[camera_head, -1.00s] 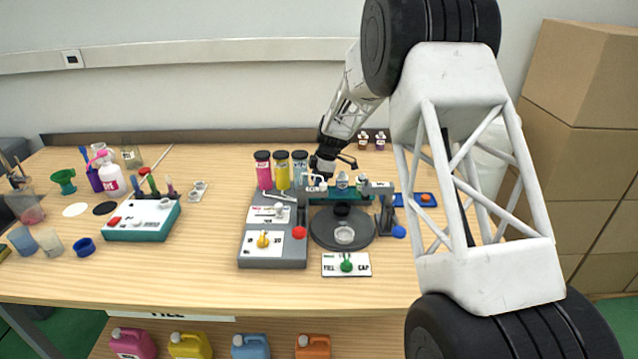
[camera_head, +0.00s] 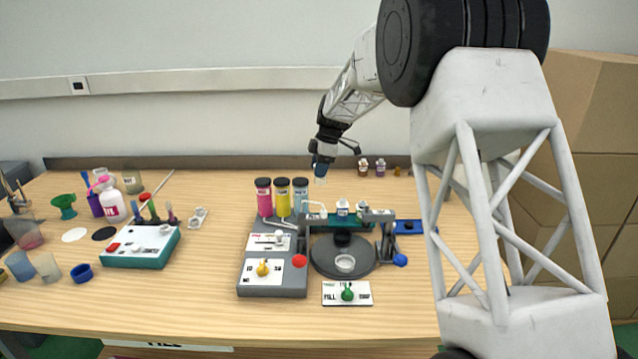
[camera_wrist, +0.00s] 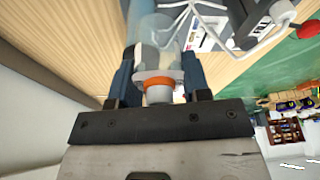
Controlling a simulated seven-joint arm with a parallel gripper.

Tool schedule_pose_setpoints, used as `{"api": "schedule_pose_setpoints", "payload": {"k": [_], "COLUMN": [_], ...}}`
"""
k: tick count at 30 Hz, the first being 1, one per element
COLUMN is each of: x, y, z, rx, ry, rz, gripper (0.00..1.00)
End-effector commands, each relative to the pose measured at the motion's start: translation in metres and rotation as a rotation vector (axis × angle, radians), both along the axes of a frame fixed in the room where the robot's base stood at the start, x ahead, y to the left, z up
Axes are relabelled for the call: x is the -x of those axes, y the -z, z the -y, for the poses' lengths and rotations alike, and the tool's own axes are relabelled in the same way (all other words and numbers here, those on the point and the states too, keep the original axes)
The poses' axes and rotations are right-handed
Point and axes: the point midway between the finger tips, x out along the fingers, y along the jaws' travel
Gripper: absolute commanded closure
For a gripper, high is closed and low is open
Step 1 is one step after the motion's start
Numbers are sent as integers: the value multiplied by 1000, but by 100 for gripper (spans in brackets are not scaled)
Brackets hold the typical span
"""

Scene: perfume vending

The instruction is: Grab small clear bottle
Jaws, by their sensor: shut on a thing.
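My gripper (camera_head: 319,166) is raised above the back of the table, behind the coloured cylinders. It is shut on a small clear bottle (camera_head: 320,178), whose lower end shows below the fingers. In the wrist view, the clear bottle (camera_wrist: 157,60) sits between the two dark blue fingers, with an orange ring and a pale neck towards the palm. Two more small clear bottles (camera_head: 343,208) (camera_head: 362,208) stand at the teal rack on the machine.
The grey filling machine (camera_head: 272,285) has pink, yellow and blue cylinders (camera_head: 282,198) and a round dark turntable (camera_head: 325,262). Small brown bottles (camera_head: 363,167) stand at the back. A teal-sided control box (camera_head: 142,247) is at left. Cardboard boxes (camera_head: 590,115) are stacked at right.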

Motion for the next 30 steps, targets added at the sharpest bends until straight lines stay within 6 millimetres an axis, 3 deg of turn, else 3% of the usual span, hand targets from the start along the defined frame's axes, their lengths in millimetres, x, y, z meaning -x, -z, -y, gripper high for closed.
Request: {"api": "schedule_pose_setpoints", "payload": {"k": [9, 30], "x": [0, 0], "y": [-27, -29], "z": [0, 0], "rx": [0, 0], "ry": [0, 2], "rz": [0, -1], "gripper": [80, 80]}}
